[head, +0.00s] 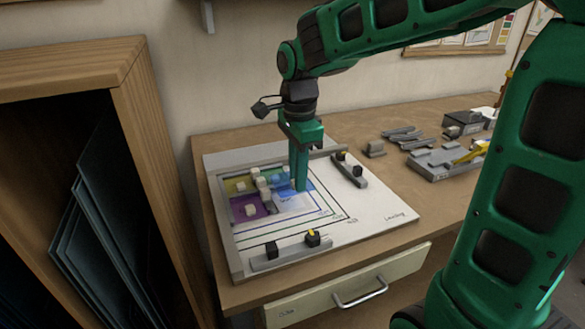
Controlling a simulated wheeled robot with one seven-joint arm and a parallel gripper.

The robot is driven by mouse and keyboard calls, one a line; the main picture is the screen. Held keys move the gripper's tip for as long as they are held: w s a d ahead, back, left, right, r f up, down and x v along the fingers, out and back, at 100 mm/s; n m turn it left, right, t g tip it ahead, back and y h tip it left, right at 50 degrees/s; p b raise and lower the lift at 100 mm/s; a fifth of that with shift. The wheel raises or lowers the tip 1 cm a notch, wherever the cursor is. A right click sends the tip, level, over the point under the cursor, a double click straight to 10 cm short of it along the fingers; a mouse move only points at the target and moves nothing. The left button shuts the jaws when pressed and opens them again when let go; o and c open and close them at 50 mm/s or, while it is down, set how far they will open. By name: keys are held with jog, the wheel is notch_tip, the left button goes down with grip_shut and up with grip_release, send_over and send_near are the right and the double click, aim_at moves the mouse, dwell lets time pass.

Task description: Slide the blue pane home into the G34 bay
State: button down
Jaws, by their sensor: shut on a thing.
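The blue pane (309,185) lies at the upper right of the group of coloured panes on the white board. My gripper (298,188) points straight down over it and is shut. The pinched part is mostly hidden by the fingers; it appears to be a grip block on the blue pane. A pale bay area (293,203) with small dark marking shows just in front of the blue pane. I cannot read G34 there, and whether the pane is fully seated cannot be told from this view.
An olive-yellow pane (235,187) and a purple pane (240,213) with pale blocks lie left of my gripper. Grey bars with dark knobs stand at the board's front (285,252) and right (349,170). Grey tools (440,162) lie farther right. The board's right front is clear.

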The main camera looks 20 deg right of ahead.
aim_at(288, 184)
jog(key=shift+f, duration=2.75)
jog(key=shift+f, duration=0.1)
jog(key=shift+w+a, duration=0.9)
jog(key=shift+w, duration=0.05)
dwell(1.3)
jog(key=c, duration=1.6)
grip_release()
jog(key=shift+r, duration=3.55)
